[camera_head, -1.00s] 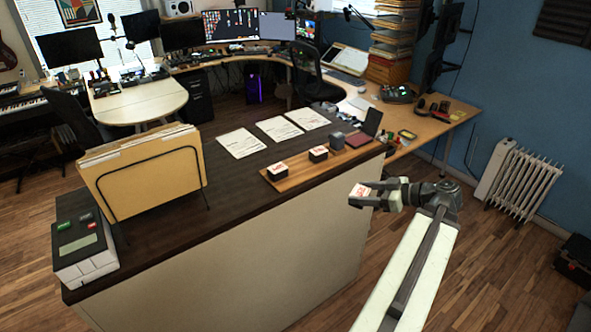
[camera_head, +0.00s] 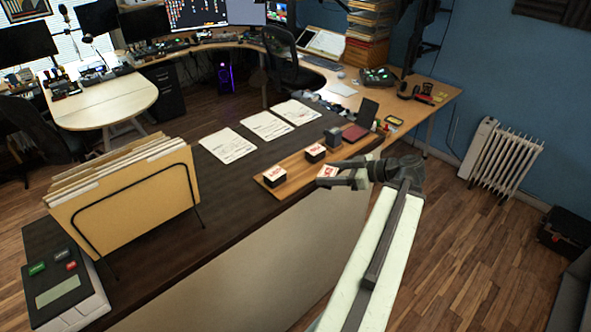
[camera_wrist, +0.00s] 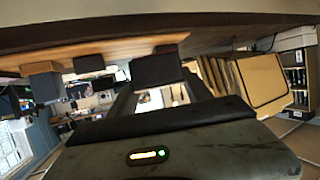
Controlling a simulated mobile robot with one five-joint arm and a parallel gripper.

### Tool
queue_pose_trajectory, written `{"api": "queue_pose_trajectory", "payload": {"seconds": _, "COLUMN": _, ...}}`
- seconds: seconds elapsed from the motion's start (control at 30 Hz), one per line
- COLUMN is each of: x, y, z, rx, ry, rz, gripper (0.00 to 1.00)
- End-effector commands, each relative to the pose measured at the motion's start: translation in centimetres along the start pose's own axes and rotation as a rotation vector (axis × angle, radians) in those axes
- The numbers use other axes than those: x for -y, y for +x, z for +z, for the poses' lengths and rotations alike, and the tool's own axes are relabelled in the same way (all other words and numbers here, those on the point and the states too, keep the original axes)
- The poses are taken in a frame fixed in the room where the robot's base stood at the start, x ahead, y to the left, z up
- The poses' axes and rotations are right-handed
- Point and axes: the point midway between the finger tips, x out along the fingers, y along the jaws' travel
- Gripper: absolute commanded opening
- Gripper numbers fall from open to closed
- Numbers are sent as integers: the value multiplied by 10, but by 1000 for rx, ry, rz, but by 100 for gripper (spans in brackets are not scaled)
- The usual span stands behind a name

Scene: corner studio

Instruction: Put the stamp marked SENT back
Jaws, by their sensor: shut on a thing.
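My gripper (camera_head: 345,177) is shut on a stamp (camera_head: 327,171) with a white top and red lettering too small to read. It is held at the front edge of a wooden tray (camera_head: 296,181); I cannot tell whether it touches the tray. Two similar black stamps with white and red tops stand on the tray, a left one (camera_head: 275,176) and a right one (camera_head: 315,153). The wrist view is tipped over and shows a dark block (camera_wrist: 155,69) between the fingers, apparently the held stamp.
A grey block (camera_head: 333,137) and a dark red pad (camera_head: 355,132) are at the tray's far end. Several papers (camera_head: 228,146) lie behind the tray on the dark counter (camera_head: 190,228). A folder rack (camera_head: 130,200) and a card terminal (camera_head: 62,292) stand at left.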

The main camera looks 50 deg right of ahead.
Motion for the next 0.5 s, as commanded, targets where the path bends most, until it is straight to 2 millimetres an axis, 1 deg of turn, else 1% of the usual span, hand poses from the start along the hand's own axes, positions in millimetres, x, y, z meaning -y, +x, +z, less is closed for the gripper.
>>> {"api": "queue_pose_trajectory", "payload": {"seconds": 0.07, "x": -2, "y": -1, "z": 0, "rx": 0, "ry": 1, "rz": 3, "gripper": 17}}
{"api": "queue_pose_trajectory", "payload": {"seconds": 0.17, "x": -10, "y": 10, "z": -2, "rx": 0, "ry": 1, "rz": 5, "gripper": 17}}
{"api": "queue_pose_trajectory", "payload": {"seconds": 0.5, "x": -58, "y": 95, "z": -26, "rx": 0, "ry": 3, "rz": 7, "gripper": 17}}
